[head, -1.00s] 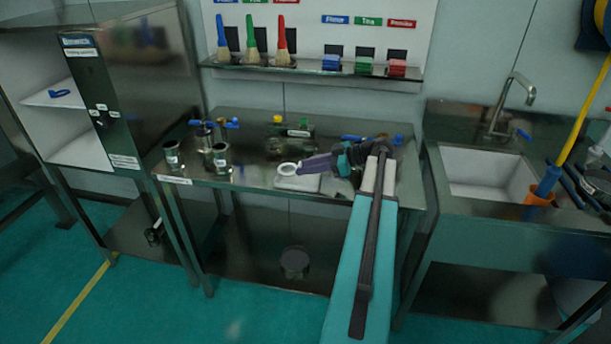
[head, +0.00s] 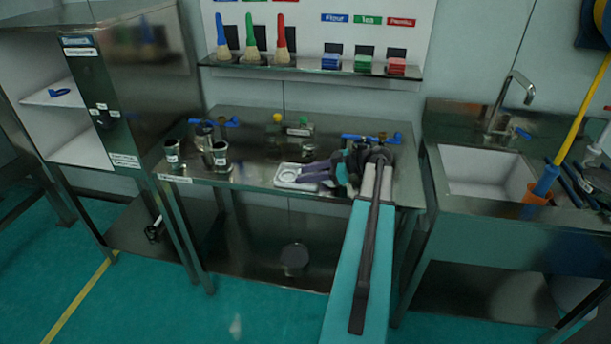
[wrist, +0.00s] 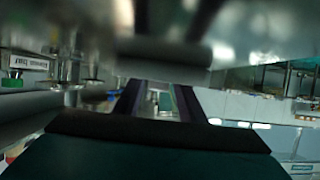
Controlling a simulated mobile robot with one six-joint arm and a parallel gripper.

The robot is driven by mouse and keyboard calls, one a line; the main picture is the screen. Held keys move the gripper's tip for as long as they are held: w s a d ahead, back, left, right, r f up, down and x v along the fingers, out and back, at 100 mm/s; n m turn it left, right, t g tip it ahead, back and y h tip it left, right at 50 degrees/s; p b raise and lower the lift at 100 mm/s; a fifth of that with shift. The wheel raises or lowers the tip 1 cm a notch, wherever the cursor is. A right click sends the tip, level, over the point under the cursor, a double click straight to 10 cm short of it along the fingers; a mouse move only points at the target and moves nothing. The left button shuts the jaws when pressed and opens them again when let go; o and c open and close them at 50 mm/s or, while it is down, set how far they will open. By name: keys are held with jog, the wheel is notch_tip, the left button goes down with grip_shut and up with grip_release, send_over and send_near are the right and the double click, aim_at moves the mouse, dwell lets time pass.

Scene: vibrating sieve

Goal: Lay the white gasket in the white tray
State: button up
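The white tray (head: 279,182) lies flat on the steel table, left of my gripper in the head view. The white gasket (head: 287,174) shows as a pale ring inside the tray's outline, apparently lying in it. My gripper (head: 303,173) is low beside the tray's right side, its purple fingers pointing left. The fingers are spread with a gap between them, and nothing shows held. In the wrist view the two fingers (wrist: 157,100) also stand apart. The tray's right part is partly hidden by the fingers.
The steel table (head: 250,185) carries metal cups (head: 221,156) at the left and blue-handled parts behind my arm. A small green-labelled item (head: 299,130) stands at the back. A brush shelf (head: 310,70) hangs above. The sink (head: 485,175) is at the right.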

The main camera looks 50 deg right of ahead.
jog(key=shift+o, duration=0.4)
jog(key=shift+r, duration=0.15)
jog(key=shift+s+d, duration=0.15)
jog(key=shift+s, duration=0.05)
jog(key=b+v, duration=0.3)
jog(key=v, duration=0.8)
jog(key=shift+s+r, duration=0.15)
jog(key=shift+r, duration=0.05)
